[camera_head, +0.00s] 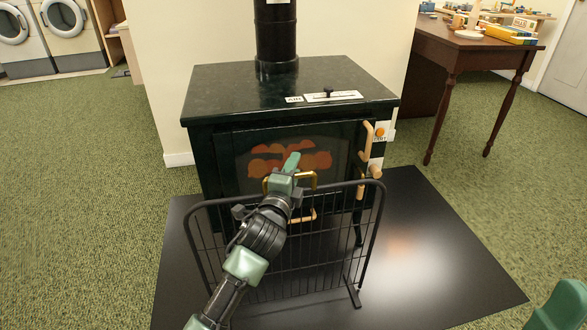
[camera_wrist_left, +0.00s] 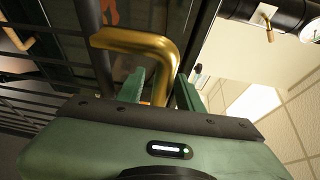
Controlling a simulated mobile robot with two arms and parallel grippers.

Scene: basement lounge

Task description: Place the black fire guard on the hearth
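The black fire guard (camera_head: 330,235) is a wire-barred frame with a brass handle at its top. It is upright in front of the dark green stove, over the black hearth plate (camera_head: 440,240). One foot shows at its right end; I cannot tell whether the feet touch the plate. My left gripper (camera_head: 291,164) is at the guard's top middle. In the left wrist view, its green fingers (camera_wrist_left: 160,92) lie on both sides of the brass handle (camera_wrist_left: 135,41) and look closed on it. My arm hides part of the guard.
The stove (camera_head: 290,100) stands close behind the guard, with wooden handles (camera_head: 368,150) at its front right. A brown table (camera_head: 475,45) with small items stands at the back right. Washing machines (camera_head: 65,20) are at the back left. Green carpet around the hearth is clear.

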